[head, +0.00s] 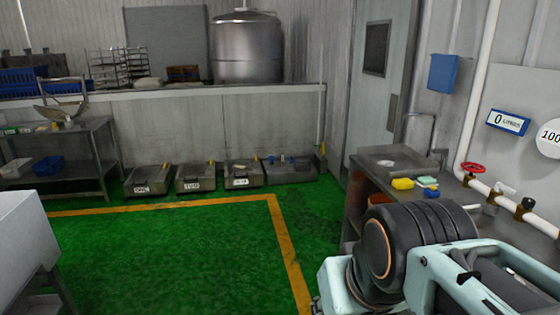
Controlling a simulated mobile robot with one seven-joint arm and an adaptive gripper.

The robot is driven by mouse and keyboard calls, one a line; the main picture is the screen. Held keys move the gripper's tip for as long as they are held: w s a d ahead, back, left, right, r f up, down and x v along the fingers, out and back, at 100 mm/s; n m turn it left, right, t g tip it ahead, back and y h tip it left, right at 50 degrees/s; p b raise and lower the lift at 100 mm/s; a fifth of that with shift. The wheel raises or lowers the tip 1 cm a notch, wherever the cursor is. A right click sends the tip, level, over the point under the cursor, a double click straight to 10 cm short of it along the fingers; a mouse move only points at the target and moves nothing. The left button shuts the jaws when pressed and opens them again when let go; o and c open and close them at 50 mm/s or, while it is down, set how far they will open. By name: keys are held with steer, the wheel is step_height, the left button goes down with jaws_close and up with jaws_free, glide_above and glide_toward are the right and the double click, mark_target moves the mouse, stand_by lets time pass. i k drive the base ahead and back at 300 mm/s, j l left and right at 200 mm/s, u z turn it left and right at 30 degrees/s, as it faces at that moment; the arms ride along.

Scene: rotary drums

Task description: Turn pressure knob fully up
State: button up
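No knob in view carries a readable pressure label, so I cannot tell which one is the pressure knob. A red valve handwheel (475,171) sits on the white pipe along the right wall. A small dark knob (526,205) and another fitting (499,192) sit farther along this pipe. My arm fills the lower right, in front of the bench and below the pipe. My gripper cannot be made out, so its state and any contact are hidden.
A blue-framed display reading 0 (507,122) and a round sign reading 100 (549,138), cut by the frame edge, are above the pipe. A metal sink bench (372,184) holds yellow and green sponges. The green floor (170,250) is open at left centre.

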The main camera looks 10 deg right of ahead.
mark_target(527, 203)
steer(key=i+z, duration=0.2)
steer(key=i, duration=0.35)
steer(key=i+j+z, duration=0.15)
steer(key=i, duration=0.4)
steer(key=i+z, duration=0.2)
steer(key=z, duration=0.15)
steer(key=i+z, duration=0.2)
steer(key=z, duration=0.2)
steer(key=i+j+z, duration=0.1)
steer(key=z, duration=0.25)
steer(key=i+z, duration=0.2)
steer(key=z, duration=0.2)
steer(key=i+j+z, duration=0.1)
steer(key=z, duration=0.25)
steer(key=i+j+z, duration=0.15)
steer(key=z, duration=0.25)
steer(key=i+j, duration=0.05)
steer(key=i, duration=0.05)
